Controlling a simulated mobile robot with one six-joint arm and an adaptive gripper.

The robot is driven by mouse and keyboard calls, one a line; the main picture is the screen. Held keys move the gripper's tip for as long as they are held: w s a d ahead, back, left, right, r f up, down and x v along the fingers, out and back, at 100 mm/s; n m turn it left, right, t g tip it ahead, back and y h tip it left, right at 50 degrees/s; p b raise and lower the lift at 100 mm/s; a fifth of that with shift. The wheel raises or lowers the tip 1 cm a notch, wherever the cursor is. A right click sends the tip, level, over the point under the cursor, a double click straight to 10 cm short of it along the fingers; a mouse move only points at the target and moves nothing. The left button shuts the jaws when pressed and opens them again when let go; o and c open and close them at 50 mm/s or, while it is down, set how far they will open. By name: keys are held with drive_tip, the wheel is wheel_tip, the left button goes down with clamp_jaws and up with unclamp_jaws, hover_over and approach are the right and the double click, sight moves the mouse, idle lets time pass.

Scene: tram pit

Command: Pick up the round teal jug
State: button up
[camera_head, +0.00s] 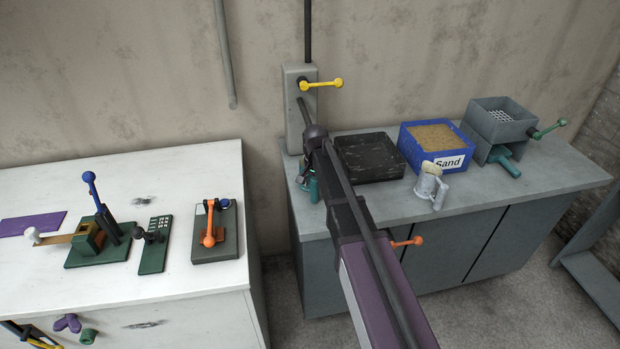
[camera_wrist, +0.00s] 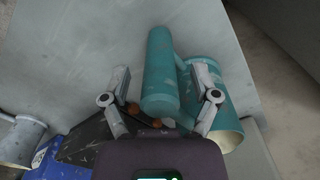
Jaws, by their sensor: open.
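The round teal jug (camera_wrist: 213,75) shows in the wrist view with its open mouth toward the lower right. Its thick, cylinder-like handle (camera_wrist: 160,70) lies between the open fingers of my gripper (camera_wrist: 162,82). The left finger is beside the handle with a gap; the right finger overlaps the jug's body in the picture. I cannot tell whether either finger touches. In the head view only a small teal part of the jug (camera_head: 314,190) shows at the left end of the grey counter; my arm hides the rest and most of the gripper.
The grey counter (camera_head: 470,195) also bears a black tray (camera_head: 370,158), a blue sand box (camera_head: 405,146), a pale mug (camera_head: 427,183) and a grey box device (camera_head: 500,122). A grey wall post (camera_head: 294,115) with a yellow lever (camera_head: 322,84) stands behind. A white bench (camera_head: 110,180) is left.

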idle(0.4)
clamp_jaws()
drive_tip(key=shift+r, duration=0.15)
wheel_tip(320, 180, up, 3)
drive_tip(key=p, duration=0.3)
drive_tip(key=shift+r, duration=0.15)
drive_tip(key=s+d+r+p, duration=0.1)
drive_tip(key=s+p, duration=0.1)
drive_tip(key=s, duration=1.4)
drive_tip(key=shift+d+r, duration=0.25)
drive_tip(key=shift+d, duration=0.15)
